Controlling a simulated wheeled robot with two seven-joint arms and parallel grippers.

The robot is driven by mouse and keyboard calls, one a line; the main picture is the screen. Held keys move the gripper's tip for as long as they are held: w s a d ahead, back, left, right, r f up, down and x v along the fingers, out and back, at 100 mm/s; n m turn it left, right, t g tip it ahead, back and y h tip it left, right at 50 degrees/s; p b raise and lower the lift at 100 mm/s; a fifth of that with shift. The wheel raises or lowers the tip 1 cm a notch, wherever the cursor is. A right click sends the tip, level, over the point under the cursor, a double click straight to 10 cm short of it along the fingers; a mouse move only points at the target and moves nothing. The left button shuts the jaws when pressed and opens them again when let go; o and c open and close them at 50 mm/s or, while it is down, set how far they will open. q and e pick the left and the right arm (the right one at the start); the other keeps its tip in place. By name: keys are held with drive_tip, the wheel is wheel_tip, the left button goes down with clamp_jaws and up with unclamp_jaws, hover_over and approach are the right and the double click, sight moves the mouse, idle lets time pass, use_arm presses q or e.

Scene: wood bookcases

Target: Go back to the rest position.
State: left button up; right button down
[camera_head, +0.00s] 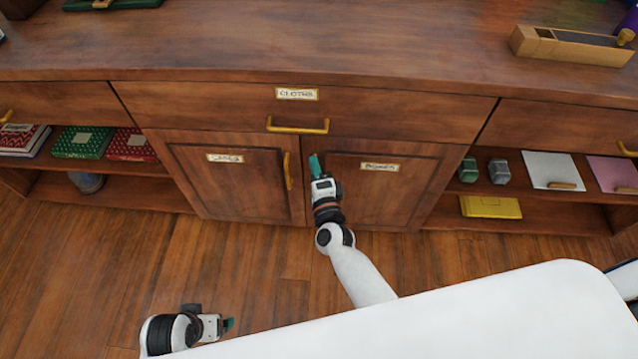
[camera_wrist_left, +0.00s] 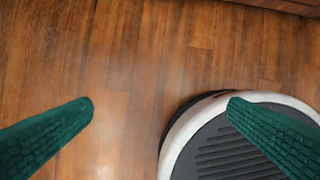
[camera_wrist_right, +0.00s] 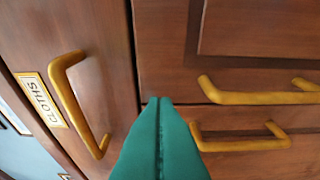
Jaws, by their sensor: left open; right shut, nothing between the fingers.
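My right gripper (camera_head: 315,164) is shut and empty, in front of the wood cabinet near the seam between its two lower doors. Its green fingertips (camera_wrist_right: 159,102) touch each other in the right wrist view, close to the door handles (camera_wrist_right: 258,97). In the head view the right door's handle is hidden behind this gripper. My left gripper (camera_head: 229,323) is low at the bottom left, above the floor and away from the cabinet. In the left wrist view its green fingers (camera_wrist_left: 160,105) are wide apart, with only floor and my base between and below them.
The left door (camera_head: 230,180), right door (camera_head: 385,200) and CLOTHS drawer (camera_head: 210,108) look closed. The drawer's yellow handle (camera_head: 298,127) sticks out above my right gripper. Open shelves with boxes (camera_head: 84,142) and papers (camera_head: 552,170) flank the doors. The floor (camera_head: 250,265) is clear.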

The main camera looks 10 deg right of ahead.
drive_tip(key=s+a+f+n+g+y, duration=0.1)
drive_tip(key=s+f+n+g+y, duration=0.55)
drive_tip(key=s+n, duration=0.7)
drive_tip(key=s+d+f+n+g+h, duration=0.3)
drive_tip(key=s+d+f+g, duration=0.15)
drive_tip(key=s, duration=0.25)
drive_tip(key=s+d+f+n+g+h, duration=0.3)
drive_tip(key=s+d+n+g, duration=0.1)
drive_tip(key=s+d, duration=0.25)
use_arm(q)
drive_tip(key=s+f+g+p, duration=0.1)
drive_tip(key=s+f+p, duration=0.5)
drive_tip(key=f+p, duration=0.3)
drive_tip(key=s+a+g+p, duration=0.1)
drive_tip(key=s+a+p, duration=0.2)
drive_tip(key=s+p, duration=0.7)
drive_tip(key=s+f, duration=0.1)
drive_tip(key=s, duration=0.2)
drive_tip(key=shift+s+a, duration=0.15)
drive_tip(key=shift+s, duration=0.15)
use_arm(e)
drive_tip(key=s+d+f+g, duration=0.1)
drive_tip(key=s+f, duration=0.2)
drive_tip(key=s, duration=0.6)
drive_tip(key=s+d+f+g, duration=0.1)
drive_tip(key=s+f, duration=0.2)
drive_tip(key=s, duration=0.7)
drive_tip(key=shift+s+f, duration=0.25)
drive_tip(key=shift+f, duration=0.15)
